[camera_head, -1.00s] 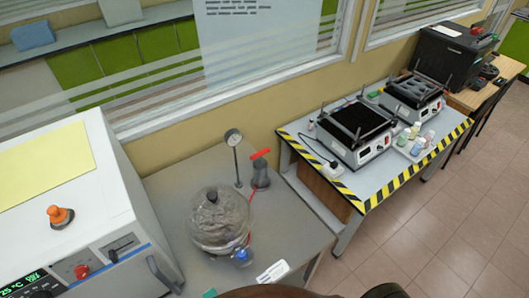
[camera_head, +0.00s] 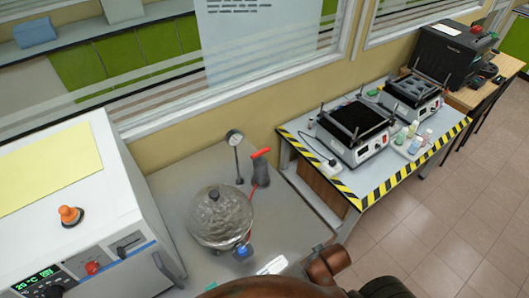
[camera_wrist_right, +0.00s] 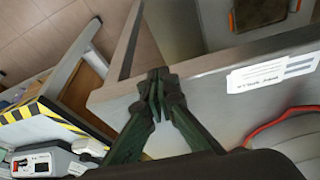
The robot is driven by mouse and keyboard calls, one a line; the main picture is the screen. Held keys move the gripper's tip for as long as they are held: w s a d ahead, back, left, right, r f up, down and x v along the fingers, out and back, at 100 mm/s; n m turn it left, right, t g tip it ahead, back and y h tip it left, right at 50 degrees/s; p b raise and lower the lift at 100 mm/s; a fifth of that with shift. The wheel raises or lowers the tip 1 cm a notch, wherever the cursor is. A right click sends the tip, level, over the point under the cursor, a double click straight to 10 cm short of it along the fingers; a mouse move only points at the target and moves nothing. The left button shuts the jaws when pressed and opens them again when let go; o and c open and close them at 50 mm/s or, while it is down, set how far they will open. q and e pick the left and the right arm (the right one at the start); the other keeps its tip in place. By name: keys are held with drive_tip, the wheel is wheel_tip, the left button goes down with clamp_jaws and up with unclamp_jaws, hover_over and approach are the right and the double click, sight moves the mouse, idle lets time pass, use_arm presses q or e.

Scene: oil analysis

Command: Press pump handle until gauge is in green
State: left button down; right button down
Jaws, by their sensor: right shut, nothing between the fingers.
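The pump (camera_head: 261,173) is a dark grey cylinder with a red handle (camera_head: 260,153) on top, on the grey table by the wall in the head view. The round gauge (camera_head: 234,137) stands on a thin post left of the pump. Its needle and colours are too small to read. A metal-lidded round vessel (camera_head: 219,214) stands in front, with a red hose leading to the pump. My right gripper (camera_wrist_right: 157,77) is shut and empty in the wrist view, over the table's edge and apart from the pump. My left gripper is not in view.
A white instrument box (camera_head: 80,190) with an orange knob stands at the left. A white label (camera_wrist_right: 273,73) lies on the grey table. A striped-edge table (camera_head: 350,190) with two shakers stands to the right. The floor between is clear.

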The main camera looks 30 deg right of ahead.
drive_tip(key=w+r+t+y, duration=0.1)
drive_tip(key=w+r+t, duration=0.5)
drive_tip(key=w+r, duration=0.6)
drive_tip(key=w+r+n+t+y, duration=0.1)
drive_tip(key=w+r+t+y, duration=0.1)
drive_tip(key=w+r+t, duration=0.5)
drive_tip(key=w+r, duration=0.5)
drive_tip(key=w, duration=0.7)
drive_tip(key=shift+w+d+r, duration=0.15)
drive_tip(key=shift+d+r, duration=0.25)
drive_tip(key=p, duration=0.2)
hover_over(260, 153)
drive_tip(key=s, duration=0.3)
drive_tip(key=shift+w+d+f, duration=0.15)
drive_tip(key=shift+f, duration=0.6)
drive_tip(key=shift+w+d+f, duration=0.15)
drive_tip(key=shift+w+f, duration=0.05)
drive_tip(key=shift+f, duration=0.55)
drive_tip(key=shift+w+d+f, duration=0.15)
drive_tip(key=shift+f, duration=0.6)
